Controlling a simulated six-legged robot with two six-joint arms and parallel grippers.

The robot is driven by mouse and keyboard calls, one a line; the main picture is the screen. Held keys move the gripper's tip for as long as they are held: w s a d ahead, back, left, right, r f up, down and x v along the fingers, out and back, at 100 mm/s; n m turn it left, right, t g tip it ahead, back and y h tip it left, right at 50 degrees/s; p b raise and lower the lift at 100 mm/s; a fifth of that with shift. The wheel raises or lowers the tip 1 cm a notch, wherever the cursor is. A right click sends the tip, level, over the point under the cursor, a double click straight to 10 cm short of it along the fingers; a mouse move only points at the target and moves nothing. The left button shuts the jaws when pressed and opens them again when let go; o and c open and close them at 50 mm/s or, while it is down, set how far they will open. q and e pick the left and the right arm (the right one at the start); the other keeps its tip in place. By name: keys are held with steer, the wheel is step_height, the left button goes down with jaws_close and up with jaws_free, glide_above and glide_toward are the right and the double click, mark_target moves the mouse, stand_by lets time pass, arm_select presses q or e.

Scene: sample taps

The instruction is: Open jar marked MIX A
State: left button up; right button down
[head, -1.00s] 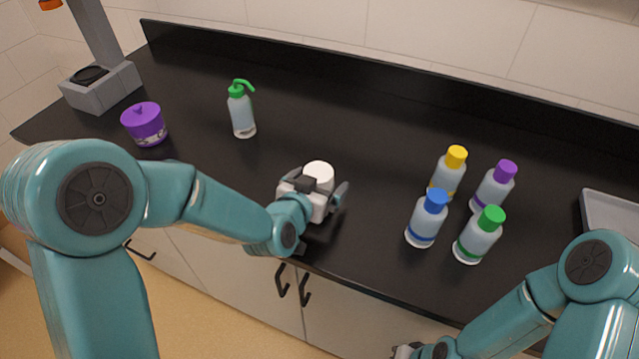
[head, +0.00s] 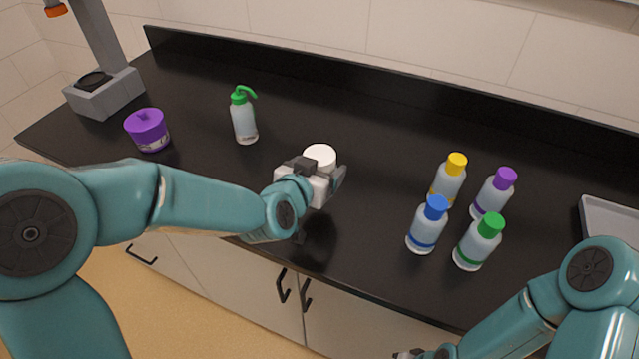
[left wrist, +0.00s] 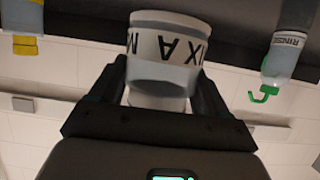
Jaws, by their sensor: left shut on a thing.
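The jar marked MIX A (left wrist: 165,45) shows upside down in the left wrist view, with black letters on a white label. My left gripper (head: 322,178) is shut on this jar, with a finger on each side of it. In the head view the jar's round white top (head: 320,155) shows just beyond the gripper, and the gripper hides most of its body. The jar seems to be held above the counter, with a dark shadow below. Only a small part of my right gripper (head: 410,354) shows at the bottom edge; its fingers cannot be made out.
A purple jar (head: 148,132) and a green-spouted rinse bottle (head: 244,120) stand at left on the black counter (head: 340,120). Bottles with yellow (head: 457,163), purple (head: 503,178), blue (head: 437,207) and green (head: 490,225) caps stand right. A grey tray (head: 610,222) lies far right.

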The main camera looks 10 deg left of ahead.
arm_select(q)
step_height(320, 180, up, 14)
steer(key=p, duration=0.5)
steer(key=shift+f, duration=0.2)
steer(key=o, duration=0.6)
steer(key=c, duration=1)
steer(key=shift+a+f, duration=0.25)
steer(key=shift+n+y, duration=0.8)
steer(key=shift+y, duration=0.1)
steer(key=a+f, duration=0.2)
steer(key=f, duration=0.3)
steer(key=s+a+f, duration=0.1)
steer(key=a+f, duration=0.2)
steer(key=f, duration=0.3)
steer(key=a+f, duration=0.3)
steer(key=f, duration=0.2)
steer(key=shift+s+a+f, duration=0.15)
steer(key=shift+s+f, duration=0.15)
steer(key=shift+f, duration=0.1)
steer(key=shift+s+d, duration=0.2)
steer(key=shift+w+d+r+n+y, duration=0.1)
steer(key=shift+w+r+n+y, duration=0.1)
steer(key=shift+r, duration=0.2)
steer(key=shift+w+r+n+y, duration=0.1)
steer(key=shift+r+y, duration=0.1)
steer(key=shift+r, duration=0.2)
